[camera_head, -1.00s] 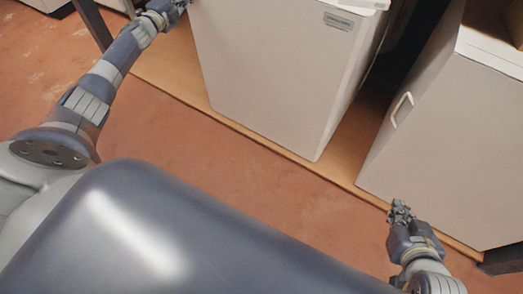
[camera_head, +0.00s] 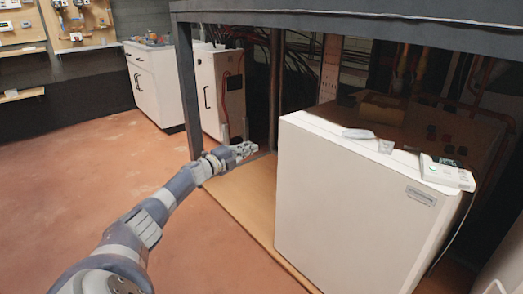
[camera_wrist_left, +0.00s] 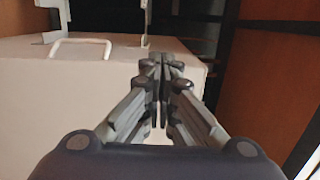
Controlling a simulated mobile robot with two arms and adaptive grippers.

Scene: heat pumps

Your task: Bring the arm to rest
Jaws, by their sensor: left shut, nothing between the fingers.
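My left arm (camera_head: 150,215) reaches in from the lower left in the head view. Its gripper (camera_head: 247,150) is stretched forward over the edge of the wooden platform, left of the large white unit. In the left wrist view the fingers of the left gripper (camera_wrist_left: 161,65) are closed together with nothing between them. Beyond them is a pale box with a white handle (camera_wrist_left: 80,45), apart from the fingers as far as I can tell. My right gripper is outside the present views.
A large white unit (camera_head: 350,210) stands on the wooden platform (camera_head: 240,200), under a dark frame beam (camera_head: 350,24). A small device (camera_head: 447,172) sits on it. A white cabinet (camera_head: 220,90) stands behind. The red floor (camera_head: 70,185) at left is clear.

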